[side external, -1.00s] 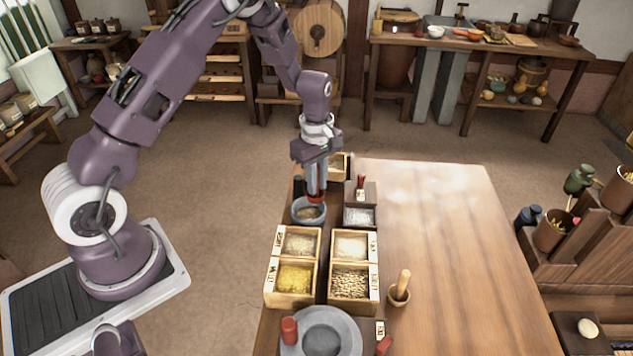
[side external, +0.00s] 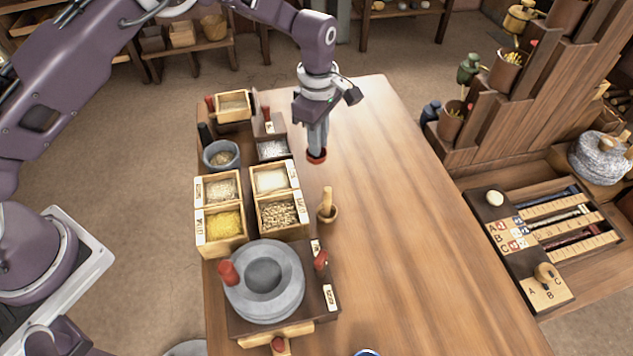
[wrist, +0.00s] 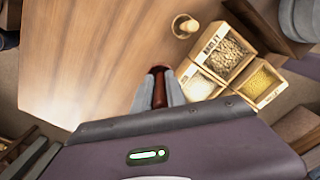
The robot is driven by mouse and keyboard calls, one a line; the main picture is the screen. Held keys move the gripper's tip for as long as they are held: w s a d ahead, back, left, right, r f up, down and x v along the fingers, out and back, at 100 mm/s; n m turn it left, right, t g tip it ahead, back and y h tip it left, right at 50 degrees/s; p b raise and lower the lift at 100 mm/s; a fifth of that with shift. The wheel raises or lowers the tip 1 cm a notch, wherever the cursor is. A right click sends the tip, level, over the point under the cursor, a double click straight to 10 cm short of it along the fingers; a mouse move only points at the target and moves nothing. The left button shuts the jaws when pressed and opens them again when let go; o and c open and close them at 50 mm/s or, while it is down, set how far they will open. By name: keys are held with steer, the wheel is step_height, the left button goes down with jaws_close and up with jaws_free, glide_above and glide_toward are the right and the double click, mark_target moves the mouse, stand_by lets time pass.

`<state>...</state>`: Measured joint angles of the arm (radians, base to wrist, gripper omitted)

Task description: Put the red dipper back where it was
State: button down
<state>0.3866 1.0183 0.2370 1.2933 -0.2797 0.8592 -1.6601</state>
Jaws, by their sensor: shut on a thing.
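My gripper (side external: 317,140) is shut on the red dipper (side external: 316,157), whose red end shows below the fingers. It is over the bare wood to the right of the grain boxes; I cannot tell its exact height. In the wrist view the dipper (wrist: 159,88) shows red-brown between the two grey fingers (wrist: 160,94); much of it is hidden by them. A grey bowl (side external: 221,154) with grain in it stands left of the gripper. A small holder with a red-topped thing (side external: 267,127) stands behind the box of white grains (side external: 272,149).
Open grain boxes (side external: 254,212) stand left of the gripper. A small mortar with a pestle (side external: 327,205) stands nearer the camera. A grey quern (side external: 265,282) with a red handle is at the front. The right of the table (side external: 400,220) is clear.

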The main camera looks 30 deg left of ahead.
step_height(320, 180, down, 10)
steer(key=shift+d+r, duration=0.1)
steer(key=shift+r, duration=0.05)
steer(key=c, duration=1.4)
jaws_free()
steer(key=shift+o, duration=0.2)
